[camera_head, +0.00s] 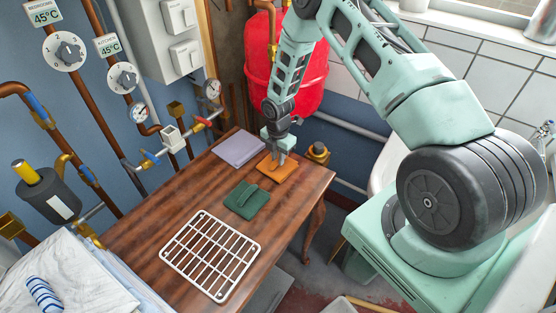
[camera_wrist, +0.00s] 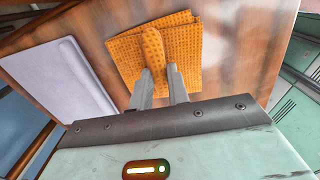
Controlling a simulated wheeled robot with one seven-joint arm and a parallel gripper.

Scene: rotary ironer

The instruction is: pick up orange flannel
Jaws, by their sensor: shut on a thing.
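The orange flannel (camera_head: 273,169) lies on the wooden table near its far right corner. In the wrist view the flannel (camera_wrist: 186,50) is a square waffle-textured cloth with a raised fold in its middle. My gripper (camera_head: 280,158) points down onto it. In the wrist view my gripper (camera_wrist: 160,78) has its two fingers either side of the raised fold, shut on it. The rest of the flannel appears to lie on the table.
A lilac cloth (camera_head: 239,149) lies just left of the flannel. A green folded cloth (camera_head: 246,200) and a white wire rack (camera_head: 211,256) lie nearer on the wooden table (camera_head: 150,228). Pipes and gauges line the left wall. A red tank (camera_head: 300,80) stands behind.

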